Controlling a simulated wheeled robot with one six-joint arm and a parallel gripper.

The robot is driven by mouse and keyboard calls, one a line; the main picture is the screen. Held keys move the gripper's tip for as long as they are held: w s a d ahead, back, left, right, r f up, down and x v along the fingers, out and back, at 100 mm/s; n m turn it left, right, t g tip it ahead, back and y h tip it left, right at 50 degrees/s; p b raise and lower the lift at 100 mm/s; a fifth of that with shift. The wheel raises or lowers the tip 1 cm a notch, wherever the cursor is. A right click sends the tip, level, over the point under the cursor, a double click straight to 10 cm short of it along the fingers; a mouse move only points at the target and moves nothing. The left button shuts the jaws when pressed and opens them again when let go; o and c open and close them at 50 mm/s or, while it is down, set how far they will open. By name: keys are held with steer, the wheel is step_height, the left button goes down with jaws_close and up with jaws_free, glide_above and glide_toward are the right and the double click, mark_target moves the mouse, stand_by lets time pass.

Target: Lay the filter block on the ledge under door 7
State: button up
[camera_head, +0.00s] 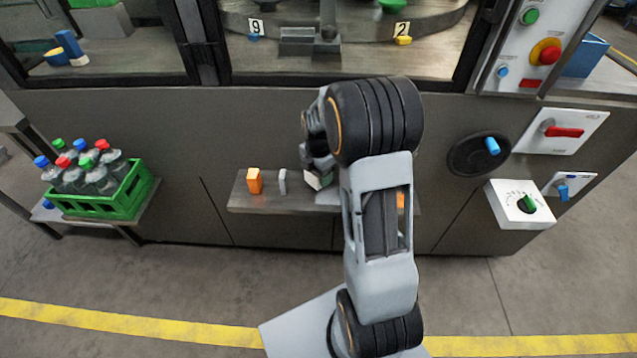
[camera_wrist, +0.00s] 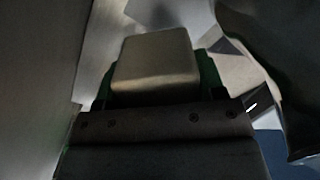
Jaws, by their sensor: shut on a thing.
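My gripper (camera_head: 316,178) is at the front of the machine, by the grey ledge (camera_head: 290,204). It is shut on a pale block with rounded edges, which fills the upper middle of the wrist view (camera_wrist: 155,62). Green shows on both sides of this block. In the head view only a small light patch shows at the fingertips, and my arm hides part of it. I cannot tell whether the block touches the ledge. No number 7 is readable; the labels 9 (camera_head: 256,26) and 2 (camera_head: 402,29) show behind the glass.
An orange block (camera_head: 254,181) and a thin grey piece (camera_head: 282,182) stand on the ledge left of my gripper. Another orange thing (camera_head: 400,200) is mostly behind my arm. A green bottle crate (camera_head: 110,205) stands left. A black dial (camera_head: 478,154) and switches are right.

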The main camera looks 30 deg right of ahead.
step_height(320, 180, down, 4)
steer(key=shift+f+b, duration=0.15)
steer(key=shift+b, duration=0.25)
steer(key=shift+w+d+f, duration=0.1)
steer(key=shift+w+f, duration=0.1)
steer(key=shift+f, duration=0.1)
steer(key=o, duration=0.9)
